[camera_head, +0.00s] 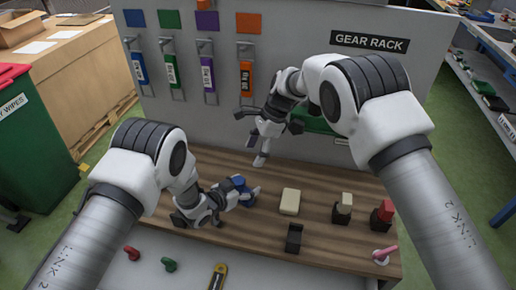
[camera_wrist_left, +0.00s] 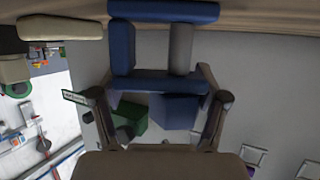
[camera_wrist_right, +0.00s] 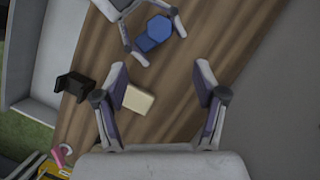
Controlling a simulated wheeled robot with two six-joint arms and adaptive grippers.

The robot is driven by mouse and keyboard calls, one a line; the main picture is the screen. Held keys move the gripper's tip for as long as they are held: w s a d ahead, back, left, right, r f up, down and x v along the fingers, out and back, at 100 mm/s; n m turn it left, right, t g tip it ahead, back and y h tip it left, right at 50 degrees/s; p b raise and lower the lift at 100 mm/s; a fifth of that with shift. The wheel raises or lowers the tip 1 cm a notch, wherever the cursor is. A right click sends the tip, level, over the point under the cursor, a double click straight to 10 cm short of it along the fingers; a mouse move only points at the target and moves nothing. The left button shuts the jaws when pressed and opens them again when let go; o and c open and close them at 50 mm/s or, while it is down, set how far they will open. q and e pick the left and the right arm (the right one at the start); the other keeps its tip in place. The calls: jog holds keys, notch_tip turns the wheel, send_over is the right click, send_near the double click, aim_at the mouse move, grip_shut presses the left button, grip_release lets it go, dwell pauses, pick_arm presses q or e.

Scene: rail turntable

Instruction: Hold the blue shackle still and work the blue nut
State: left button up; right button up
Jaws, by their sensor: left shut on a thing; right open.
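The blue shackle (camera_head: 241,184) is over the wooden bench, held by my left gripper (camera_head: 237,195). In the left wrist view the shackle (camera_wrist_left: 165,11) shows as blue bars with a grey post, its near part between the left fingers (camera_wrist_left: 155,88). The blue nut (camera_wrist_right: 159,27) appears as a hexagonal face on the shackle in the right wrist view. My right gripper (camera_head: 256,150) points down over the bench behind the shackle. Its open, empty fingers (camera_wrist_right: 162,75) are apart from the nut, which lies beyond their tips.
A beige block (camera_head: 290,202) and a dark bracket (camera_head: 293,238) sit right of the shackle. A beige-topped stand (camera_head: 343,208), red block (camera_head: 382,215) and pink part (camera_head: 385,253) are further right. The gear rack panel (camera_head: 210,110) with hanging tags rises behind the bench.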

aim_at(241, 179)
jog(key=x, duration=1.1)
jog(key=shift+s+d, duration=0.1)
jog(key=shift+d, duration=0.05)
jog(key=c, duration=1.3)
jog(key=shift+o, duration=0.2)
jog(key=n, duration=0.1)
jog(key=n+g, duration=0.1)
jog(key=shift+w+f+n, duration=0.1)
jog(key=shift+w+n, duration=0.1)
jog(key=shift+n, duration=0.1)
jog(key=n+g+h, duration=0.1)
jog(key=n, duration=0.2)
jog(key=shift+a, duration=0.2)
